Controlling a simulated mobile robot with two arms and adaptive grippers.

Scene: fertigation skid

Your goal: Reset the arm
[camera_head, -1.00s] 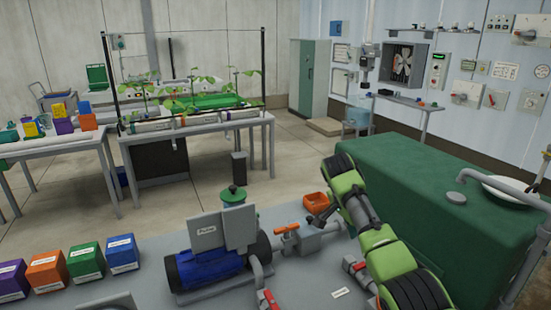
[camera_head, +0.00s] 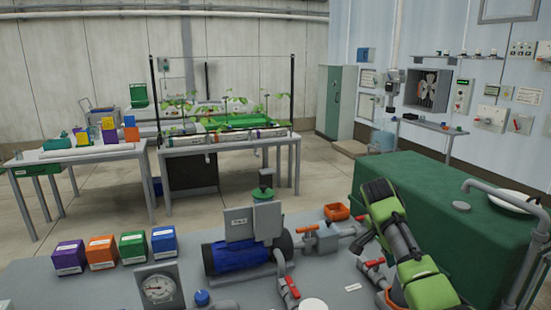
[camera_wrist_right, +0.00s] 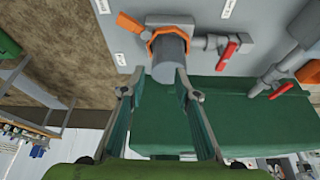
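My right arm, green and black, reaches in from the lower right of the head view. Its gripper (camera_head: 366,238) is small there and partly hidden by the arm, above the right end of the skid deck (camera_head: 220,288). In the right wrist view the two fingers (camera_wrist_right: 159,78) stand apart with a clear gap. A grey cylinder (camera_wrist_right: 170,70) with an orange collar shows just past the fingertips. I cannot tell how far it is from them; nothing looks gripped. My left gripper is in neither view.
A blue pump (camera_head: 230,257), red-handled valves (camera_head: 289,290) and a gauge (camera_head: 159,288) stand on the deck. Several coloured boxes (camera_head: 132,246) line its left edge. An orange bin (camera_head: 336,212) and a green tank (camera_head: 440,195) lie near my right arm.

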